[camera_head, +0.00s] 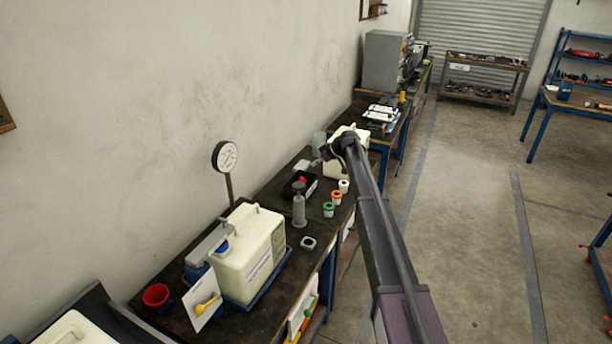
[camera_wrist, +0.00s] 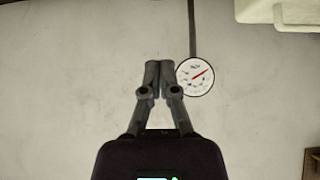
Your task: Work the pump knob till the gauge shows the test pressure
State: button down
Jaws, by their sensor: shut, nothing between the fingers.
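The round white gauge (camera_head: 226,157) stands on a thin dark post near the wall. The wrist view shows the gauge (camera_wrist: 195,77) upside down, with a red needle; its scale is too small to read. A grey upright cylinder with a dark knob-like top (camera_head: 299,205) stands on the bench; it looks like the pump, but I cannot be sure. My gripper (camera_head: 322,152) is above the bench's far part, apart from that cylinder. In the wrist view my gripper (camera_wrist: 159,66) is shut and empty, its fingertips appearing just left of the gauge.
Several small capped pots, including an orange one (camera_head: 336,197), and a dark bin (camera_head: 298,185) crowd the bench. Another cream tank (camera_head: 335,168) stands near my gripper.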

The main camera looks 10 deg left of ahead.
jog(key=b, duration=0.7)
send_over(298, 185)
jog(key=d, duration=0.1)
jog(key=shift+d+f, duration=0.1)
jog(key=shift+f, duration=3.65)
jog(key=shift+s+f+b, duration=0.1)
jog(key=shift+f+b, duration=1.65)
jog(key=shift+b, duration=0.2)
jog(key=shift+f, duration=0.1)
notch_tip(298, 185, down, 6)
jog(key=b, duration=0.5)
jog(key=shift+s+r+b, duration=0.1)
jog(key=shift+r+b, duration=0.15)
jog(key=shift+b, duration=0.1)
jog(key=shift+r+p, duration=0.25)
jog(key=shift+p, duration=0.05)
notch_tip(298, 185, up, 4)
jog(key=p, duration=0.4)
jog(key=shift+d+r, duration=0.15)
jog(key=shift+r, duration=0.05)
jog(key=p+v, duration=0.6)
jog(key=v, duration=0.3)
jog(key=shift+d+p, duration=0.2)
jog(key=shift+p, duration=0.15)
